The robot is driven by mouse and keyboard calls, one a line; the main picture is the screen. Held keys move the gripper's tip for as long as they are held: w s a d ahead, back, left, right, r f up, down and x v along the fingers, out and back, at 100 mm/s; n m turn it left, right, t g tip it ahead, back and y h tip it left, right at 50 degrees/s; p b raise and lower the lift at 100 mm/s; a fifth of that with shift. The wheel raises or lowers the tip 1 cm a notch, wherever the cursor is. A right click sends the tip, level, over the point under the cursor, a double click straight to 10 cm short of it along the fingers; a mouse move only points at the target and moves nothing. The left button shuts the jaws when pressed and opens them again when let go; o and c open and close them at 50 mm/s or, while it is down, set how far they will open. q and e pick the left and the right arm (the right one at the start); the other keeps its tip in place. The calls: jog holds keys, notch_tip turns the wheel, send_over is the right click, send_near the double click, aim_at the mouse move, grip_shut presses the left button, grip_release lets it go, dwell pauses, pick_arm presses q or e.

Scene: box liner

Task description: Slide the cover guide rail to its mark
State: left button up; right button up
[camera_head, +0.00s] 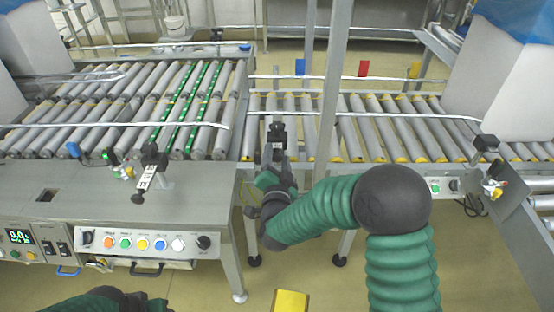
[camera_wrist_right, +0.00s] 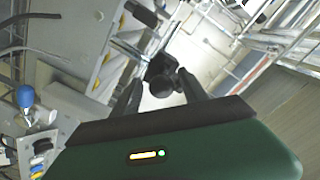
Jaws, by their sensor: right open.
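A silver guide rail (camera_head: 380,115) runs over the front of the right-hand roller conveyor. A second silver rail (camera_head: 100,124) runs over the left rollers. I cannot tell for certain which one is the cover guide rail. My right gripper (camera_head: 276,152) is at the near edge of the right conveyor, below a black knob (camera_head: 277,130). In the right wrist view the gripper is open, and a black knob (camera_wrist_right: 162,84) shows between its two dark fingers; contact cannot be told. Another black knob with a white marked scale (camera_head: 147,177) stands on the left bench. My left arm shows only partly at the bottom left.
A grey control bench (camera_head: 120,215) with coloured buttons fills the left. A vertical post (camera_head: 330,100) stands just right of my right gripper. A blue-topped white box (camera_head: 490,80) is at right. A yellow object (camera_head: 290,301) is on the floor at the bottom.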

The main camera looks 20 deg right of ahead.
jog(key=shift+c, duration=0.4)
grip_shut()
dwell(1.0)
